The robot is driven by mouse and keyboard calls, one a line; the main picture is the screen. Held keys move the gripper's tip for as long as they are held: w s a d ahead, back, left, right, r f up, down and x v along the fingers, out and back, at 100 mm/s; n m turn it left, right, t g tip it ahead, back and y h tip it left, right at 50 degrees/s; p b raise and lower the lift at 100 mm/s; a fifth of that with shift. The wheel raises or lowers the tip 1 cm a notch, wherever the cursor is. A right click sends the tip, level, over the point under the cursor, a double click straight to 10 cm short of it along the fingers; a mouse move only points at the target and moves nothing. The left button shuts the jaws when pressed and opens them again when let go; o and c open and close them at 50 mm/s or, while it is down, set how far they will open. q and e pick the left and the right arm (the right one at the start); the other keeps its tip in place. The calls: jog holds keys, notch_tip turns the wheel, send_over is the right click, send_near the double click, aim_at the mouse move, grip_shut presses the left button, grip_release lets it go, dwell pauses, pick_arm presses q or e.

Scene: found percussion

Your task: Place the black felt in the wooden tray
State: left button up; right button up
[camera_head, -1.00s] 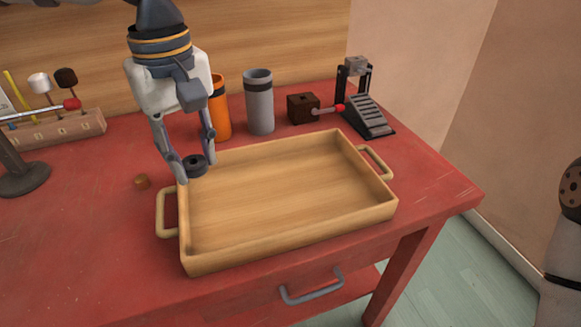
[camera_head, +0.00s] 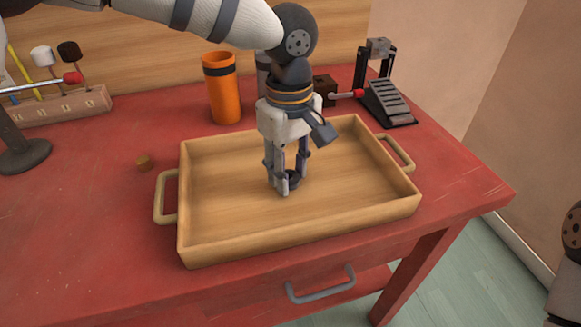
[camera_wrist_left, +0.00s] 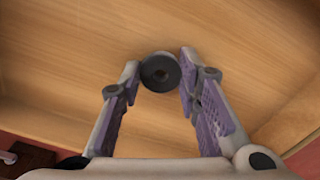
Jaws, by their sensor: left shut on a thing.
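I cannot tell whether the felt touches the floor. The tray is otherwise empty.
An orange tube (camera_head: 221,92) stands behind the tray, with a grey tube (camera_head: 263,72) partly hidden by my arm. A brown block (camera_head: 323,88) and a pedal (camera_head: 387,103) are at the back right. A mallet rack (camera_head: 65,108) stands further left.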

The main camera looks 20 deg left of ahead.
pick_arm(q)
jog(key=o, duration=0.8)
jog(key=shift+c, duration=0.2)
notch_tip(320, 180, up, 12)
jog(key=shift+r+p, duration=0.15)
jog(key=shift+p, duration=0.15)
